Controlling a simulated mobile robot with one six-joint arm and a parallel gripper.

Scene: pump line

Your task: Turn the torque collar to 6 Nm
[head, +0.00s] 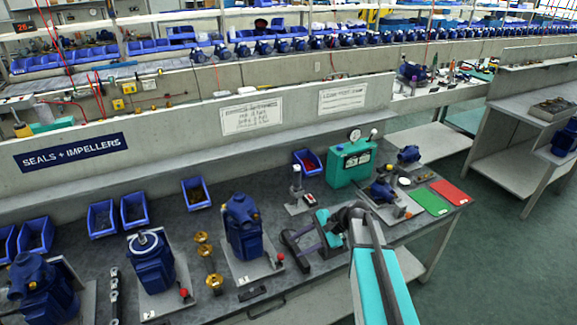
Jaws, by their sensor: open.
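My gripper (290,250) is black and hangs over the bench just right of the middle blue pump. Its jaws are apart and look empty. I cannot pick out the torque collar or its scale for certain at this size. A long dark tool with pale bands (114,292) lies on the bench at the left and may be the torque wrench. It is well away from my gripper. A short black object (252,293) lies at the bench's front edge, below the middle pump (243,225).
The grey bench (80,225) also holds a blue pump with an exposed top (151,262), brass parts (206,254), blue bins (134,208) and a green tester (349,164). Green (427,201) and red (449,192) mats lie at right. A low wall stands behind.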

